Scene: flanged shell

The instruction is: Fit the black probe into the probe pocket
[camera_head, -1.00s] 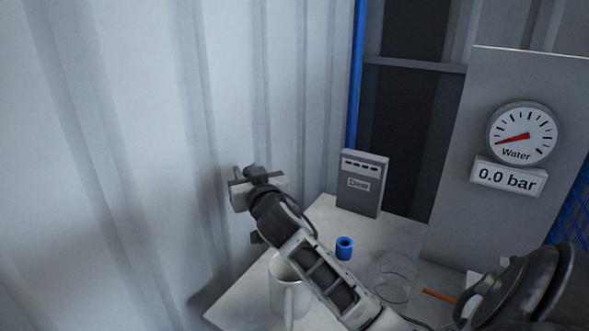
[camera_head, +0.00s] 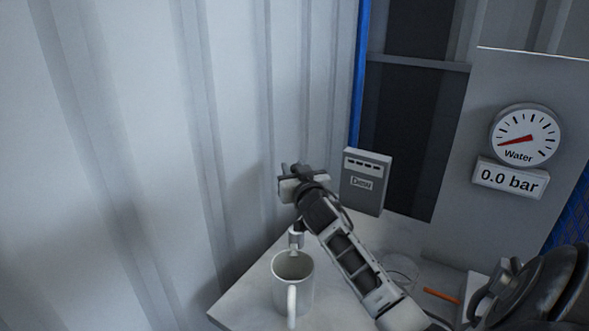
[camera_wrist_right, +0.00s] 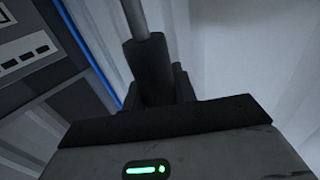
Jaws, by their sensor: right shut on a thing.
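My right gripper (camera_head: 296,238) hangs down behind my forearm, above and just behind the rim of the white mug. In the right wrist view this gripper (camera_wrist_right: 162,88) is shut on the black probe (camera_wrist_right: 147,62). The probe has a thick dark body and a thinner grey rod that runs out of the top edge of that view, pointing down toward the table. In the head view only a short pale tip shows under the fingers. I cannot make out a probe pocket for certain. My left gripper is not in view.
A white mug (camera_head: 292,275) stands near the table's left edge. A grey slotted box (camera_head: 366,183) stands at the back. A clear glass (camera_head: 402,268) and an orange stick (camera_head: 441,296) are at right. The corrugated wall (camera_head: 150,150) borders the table (camera_head: 240,305); a water gauge (camera_head: 524,135) is at right.

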